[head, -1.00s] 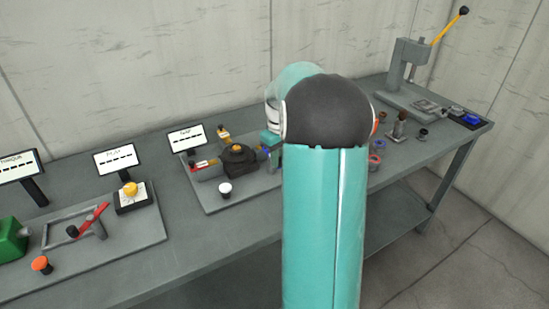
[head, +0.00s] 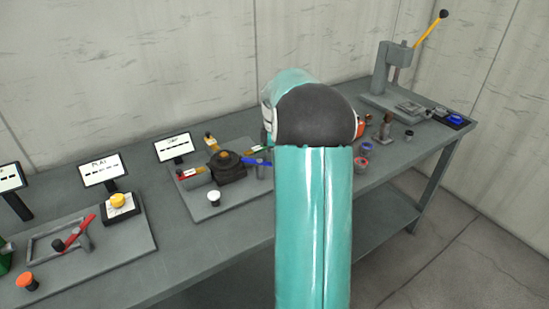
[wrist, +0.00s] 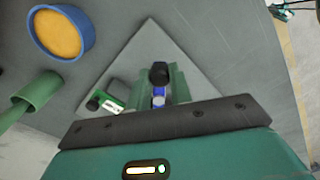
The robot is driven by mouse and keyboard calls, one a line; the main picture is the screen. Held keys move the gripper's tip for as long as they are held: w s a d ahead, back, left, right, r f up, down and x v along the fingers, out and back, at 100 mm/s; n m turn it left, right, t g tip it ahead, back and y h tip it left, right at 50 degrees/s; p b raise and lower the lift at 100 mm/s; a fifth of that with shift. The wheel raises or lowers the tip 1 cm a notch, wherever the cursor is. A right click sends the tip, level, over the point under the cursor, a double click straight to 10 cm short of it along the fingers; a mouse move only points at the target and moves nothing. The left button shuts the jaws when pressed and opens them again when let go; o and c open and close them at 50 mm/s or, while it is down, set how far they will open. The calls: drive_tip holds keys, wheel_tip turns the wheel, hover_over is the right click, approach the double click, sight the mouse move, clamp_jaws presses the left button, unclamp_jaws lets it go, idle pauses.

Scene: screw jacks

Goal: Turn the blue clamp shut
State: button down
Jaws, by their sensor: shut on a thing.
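The blue clamp shows in the head view as a blue handle (head: 257,162) reaching right from a dark round-topped body (head: 228,167) on a grey base plate. My arm hides what lies to the right of it. In the wrist view, my gripper (wrist: 160,88) has its two greenish fingers close on either side of a blue piece (wrist: 158,97) with a black rounded end (wrist: 158,72). It is shut on this piece, which looks like the clamp's handle. My gripper is hidden behind my arm in the head view.
Left on the bench are a red lever (head: 80,232), a yellow button (head: 118,200) and an orange button (head: 27,281). A white button (head: 213,198) stands in front of the clamp. A press with a yellow lever (head: 430,30) stands at the far right.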

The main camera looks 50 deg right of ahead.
drive_tip(key=shift+w+d+r+n, duration=0.1)
drive_tip(key=shift+d+n, duration=0.05)
drive_tip(key=shift+n, duration=0.15)
drive_tip(key=c, duration=1.3)
unclamp_jaws()
drive_tip(key=shift+o, duration=0.2)
wheel_tip(320, 180, up, 14)
